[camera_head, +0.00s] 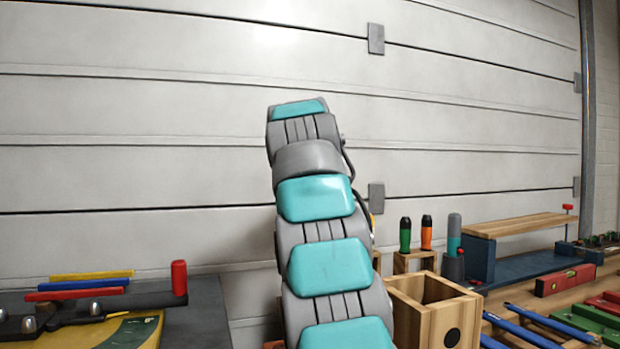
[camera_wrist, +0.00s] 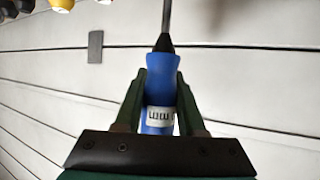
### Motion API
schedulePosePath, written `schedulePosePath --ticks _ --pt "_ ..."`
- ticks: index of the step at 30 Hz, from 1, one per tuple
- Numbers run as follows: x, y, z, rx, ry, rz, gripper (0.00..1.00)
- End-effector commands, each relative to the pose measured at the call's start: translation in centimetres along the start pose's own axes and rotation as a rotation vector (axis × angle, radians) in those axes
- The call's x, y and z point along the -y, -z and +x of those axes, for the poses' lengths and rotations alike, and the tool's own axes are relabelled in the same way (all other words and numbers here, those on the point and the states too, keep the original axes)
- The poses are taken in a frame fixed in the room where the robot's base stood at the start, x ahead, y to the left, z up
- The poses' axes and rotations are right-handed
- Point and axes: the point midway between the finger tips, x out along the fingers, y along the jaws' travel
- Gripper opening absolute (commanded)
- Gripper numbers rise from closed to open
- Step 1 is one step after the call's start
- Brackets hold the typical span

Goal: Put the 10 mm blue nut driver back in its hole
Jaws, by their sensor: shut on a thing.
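My gripper (camera_wrist: 159,82) is shut on the blue handle of the nut driver (camera_wrist: 160,66) in the wrist view. A white label on the handle reads "mm" upside down; its number is not legible. The driver's metal shaft points to the top of the picture, and its tip is out of frame. In the head view my arm hides the gripper and the driver. A wooden rack (camera_head: 415,255) at centre right holds a green-handled driver (camera_head: 405,234) and an orange-handled driver (camera_head: 426,232). My arm covers the rack's left part, so no empty hole shows.
An open wooden box (camera_head: 440,318) stands in front of the rack. A grey-and-teal tool (camera_head: 454,238) stands right of it, beside a blue stand with a wooden board (camera_head: 520,224). A red level (camera_head: 565,280) lies farther right.

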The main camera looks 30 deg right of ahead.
Motion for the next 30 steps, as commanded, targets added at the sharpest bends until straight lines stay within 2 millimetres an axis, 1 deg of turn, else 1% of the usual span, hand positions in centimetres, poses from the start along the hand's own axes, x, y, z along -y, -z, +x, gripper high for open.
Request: schedulePosePath --ticks 5,10,14,16,22,30 --pt "0.0 -0.4 0.2 -0.002 0.0 -0.001 0.0" --pt "0.0 -1.3 0.4 -0.001 0.0 -0.001 0.0" --pt "0.0 -2.6 1.2 0.001 0.0 -0.001 0.0" --pt "0.0 -2.3 1.1 -0.001 0.001 -0.001 0.0" --pt "0.0 -2.9 1.1 -0.001 0.001 -0.001 0.0" --pt "0.0 -2.8 1.1 -0.001 0.001 -0.001 0.0"
